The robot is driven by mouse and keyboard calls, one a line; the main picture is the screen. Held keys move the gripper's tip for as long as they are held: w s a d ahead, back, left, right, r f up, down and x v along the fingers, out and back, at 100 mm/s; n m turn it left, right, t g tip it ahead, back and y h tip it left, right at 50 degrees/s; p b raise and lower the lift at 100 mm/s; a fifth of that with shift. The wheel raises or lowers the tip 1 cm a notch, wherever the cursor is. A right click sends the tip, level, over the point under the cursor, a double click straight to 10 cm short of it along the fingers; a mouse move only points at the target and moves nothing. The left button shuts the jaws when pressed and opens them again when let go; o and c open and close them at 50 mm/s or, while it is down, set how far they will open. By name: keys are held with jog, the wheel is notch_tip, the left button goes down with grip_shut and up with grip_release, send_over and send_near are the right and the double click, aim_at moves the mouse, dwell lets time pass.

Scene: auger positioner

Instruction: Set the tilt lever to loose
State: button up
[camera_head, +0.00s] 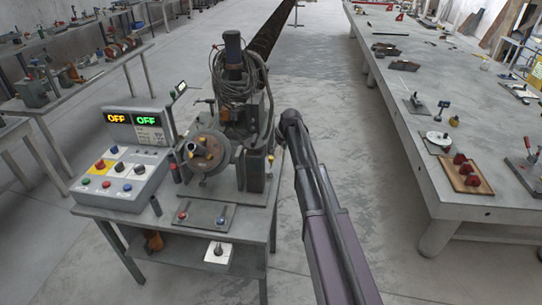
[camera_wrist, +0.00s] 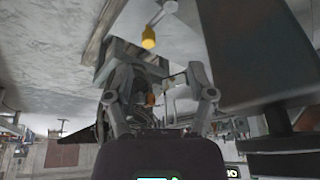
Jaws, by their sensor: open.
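The auger positioner (camera_head: 208,152) stands on a small grey bench, with a round faceplate and a dark motor with coiled cables on top. In the wrist view, a short lever with a yellow knob (camera_wrist: 148,38) sticks out beyond the fingers, and a small orange part (camera_wrist: 150,99) shows between them. I cannot tell which is the tilt lever. My gripper (camera_wrist: 158,92) is open, its two fingers spread on either side of a grey block, with no clear contact. In the head view my gripper is hidden; my arm reaches to the positioner's right side.
A control box (camera_head: 112,182) with coloured buttons and two displays reading OFF sits left of the positioner. A small plate with red and blue buttons (camera_head: 200,216) lies in front. A long table (camera_head: 455,190) stands at right. Open floor lies between. A large dark panel (camera_wrist: 262,60) is close at right in the wrist view.

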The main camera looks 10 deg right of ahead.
aim_at(271, 157)
jog(key=w, duration=0.3)
jog(key=w+r, duration=0.1)
jog(key=shift+w+d, duration=0.15)
jog(key=shift+d, duration=0.1)
jog(key=shift+f, duration=0.15)
jog(key=b+x, duration=0.8)
jog(key=x, duration=0.1)
jog(key=b+x, duration=0.4)
jog(key=shift+w+a+f, duration=0.15)
jog(key=shift+w+a, duration=0.05)
jog(key=shift+w, duration=0.15)
dwell(0.3)
dwell(0.3)
grip_shut()
